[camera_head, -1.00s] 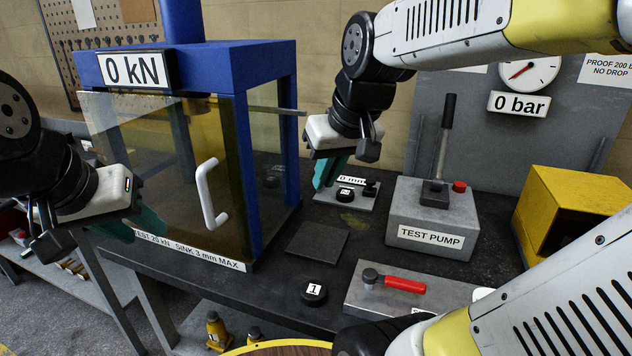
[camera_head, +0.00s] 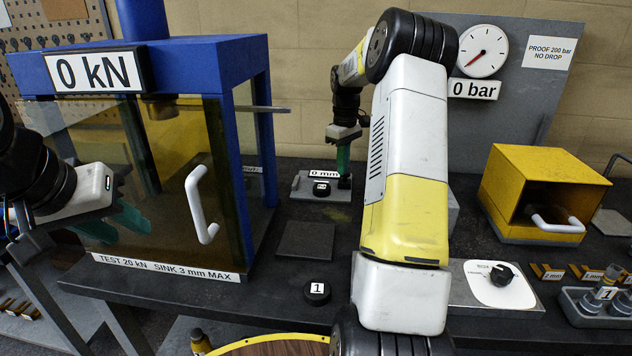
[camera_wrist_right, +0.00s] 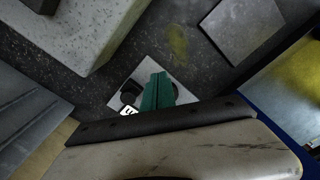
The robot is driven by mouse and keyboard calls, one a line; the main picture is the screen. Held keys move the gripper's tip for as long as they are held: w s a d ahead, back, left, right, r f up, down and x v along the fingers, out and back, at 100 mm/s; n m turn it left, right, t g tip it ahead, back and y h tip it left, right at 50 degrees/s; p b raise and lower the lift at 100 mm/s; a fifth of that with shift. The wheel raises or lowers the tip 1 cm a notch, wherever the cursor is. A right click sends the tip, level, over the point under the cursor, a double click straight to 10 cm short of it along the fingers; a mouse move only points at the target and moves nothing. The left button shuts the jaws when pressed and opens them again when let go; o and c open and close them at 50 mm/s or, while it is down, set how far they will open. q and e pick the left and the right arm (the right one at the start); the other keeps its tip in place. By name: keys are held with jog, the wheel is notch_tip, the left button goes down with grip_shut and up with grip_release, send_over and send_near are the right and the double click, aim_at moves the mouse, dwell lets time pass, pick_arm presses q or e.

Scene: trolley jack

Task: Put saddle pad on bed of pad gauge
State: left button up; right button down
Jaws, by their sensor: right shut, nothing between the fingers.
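The pad gauge (camera_head: 302,190) is a small grey plate with a "0 mm" label on the bench, right of the blue press. A black saddle pad (camera_head: 321,188) with a white label sits on it. A dark post (camera_head: 345,182) stands at its right end. Another black pad (camera_head: 317,292), marked 1, lies near the bench's front. My right gripper (camera_head: 343,166) is shut and empty above the gauge's right end; in the wrist view its teal fingers (camera_wrist_right: 157,92) hide part of the gauge plate. My left gripper (camera_head: 114,224) appears open and empty before the press's clear door.
A dark square plate (camera_head: 306,240) lies between the gauge and pad 1. The blue press (camera_head: 255,110) with its white handle stands left. My right arm covers most of the test pump. A yellow box (camera_head: 545,170) and a socket tray (camera_head: 590,315) are at right.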

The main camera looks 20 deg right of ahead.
aim_at(331, 197)
notch_tip(331, 197, down, 10)
jog(key=shift+f, duration=0.25)
jog(key=shift+w+a+r, duration=0.1)
jog(key=shift+w+a, duration=0.3)
jog(key=shift+w, duration=0.25)
jog(key=shift+w+a+r, duration=0.1)
jog(key=shift+w+a, duration=0.25)
jog(key=shift+w, duration=0.25)
jog(key=shift+w+a, duration=0.25)
jog(key=shift+w, duration=0.25)
jog(key=w+a, duration=0.1)
jog(key=w, duration=0.1)
jog(key=w+a, duration=0.1)
jog(key=w, duration=0.1)
jog(key=w+a, duration=0.1)
jog(key=w, duration=0.1)
jog(key=shift+w+a, duration=0.25)
jog(key=shift+a, duration=0.05)
